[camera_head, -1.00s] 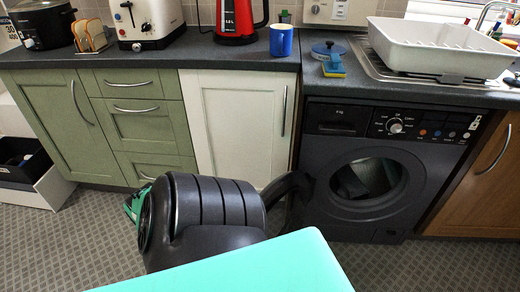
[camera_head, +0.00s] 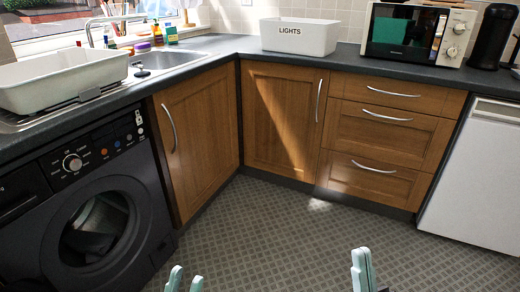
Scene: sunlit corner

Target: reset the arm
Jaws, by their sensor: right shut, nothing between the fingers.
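My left gripper (camera_head: 184,282) shows at the bottom edge, left of the middle. Only its two pale green fingertips are in view, with a gap between them, so it is open and looks empty. My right gripper (camera_head: 362,270) shows at the bottom edge, right of the middle. Its fingertips are together with nothing between them. Both grippers are in front of the patterned floor, and the rest of both arms is out of view.
A dark washing machine (camera_head: 150,195) stands at left under the worktop. Wooden cupboards (camera_head: 279,120) and drawers (camera_head: 385,130) line the corner. A white appliance (camera_head: 480,170) stands at right. Above are a dish tub (camera_head: 62,80), LIGHTS box (camera_head: 300,42) and microwave (camera_head: 415,35). The floor (camera_head: 290,235) is clear.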

